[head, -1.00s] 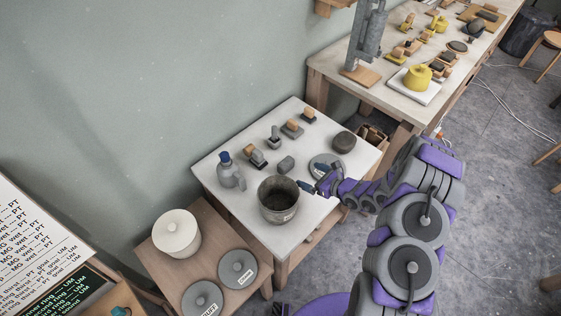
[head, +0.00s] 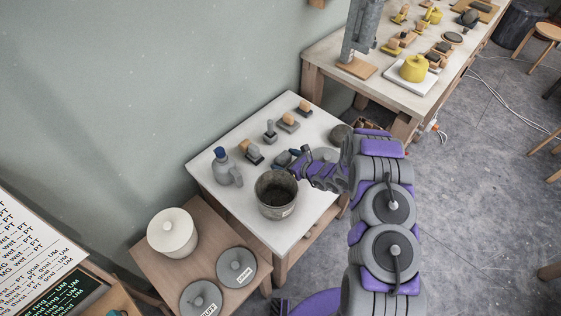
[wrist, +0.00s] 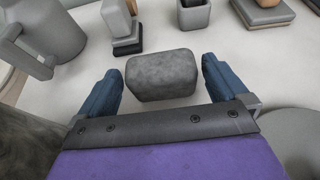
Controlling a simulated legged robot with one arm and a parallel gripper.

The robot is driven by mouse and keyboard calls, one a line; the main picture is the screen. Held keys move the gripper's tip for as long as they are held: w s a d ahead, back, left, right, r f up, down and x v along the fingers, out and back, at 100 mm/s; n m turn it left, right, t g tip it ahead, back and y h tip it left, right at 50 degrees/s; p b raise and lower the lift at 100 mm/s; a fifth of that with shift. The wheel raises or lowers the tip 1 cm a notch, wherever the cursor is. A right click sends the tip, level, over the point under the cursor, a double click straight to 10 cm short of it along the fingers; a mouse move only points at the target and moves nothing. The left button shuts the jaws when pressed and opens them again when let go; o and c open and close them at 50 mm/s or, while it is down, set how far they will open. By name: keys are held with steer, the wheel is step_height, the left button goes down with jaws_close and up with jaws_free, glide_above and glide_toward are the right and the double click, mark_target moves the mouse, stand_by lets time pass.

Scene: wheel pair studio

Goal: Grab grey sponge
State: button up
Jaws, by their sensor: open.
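The grey sponge (wrist: 162,76) is a rounded grey block lying on the white tabletop. In the wrist view it sits just ahead of and between the two blue fingers of my gripper (wrist: 160,88). The fingers are spread, one on each side, with a gap to the sponge. In the head view my gripper (head: 296,157) is low over the small white table behind the bucket. The sponge (head: 282,158) is partly hidden there by my gripper.
A grey bucket (head: 277,197) stands close in front of my gripper. A grey bottle (head: 226,170) stands to the left, and several wood-topped tools such as this block (head: 288,122) stand behind. A dark round object (head: 340,133) is at the right.

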mark_target(278, 157)
steer(key=shift+w+a+f+b, duration=0.1)
steer(key=shift+w+f+b, duration=0.25)
steer(key=shift+w, duration=0.1)
steer(key=b+x, duration=0.1)
steer(key=x, duration=0.2)
steer(key=shift+a, duration=0.65)
steer(key=shift+d, duration=0.45)
steer(key=c, duration=0.5)
steer(key=shift+c, duration=1.4)
steer(key=shift+a, duration=0.2)
steer(key=shift+c, duration=0.4)
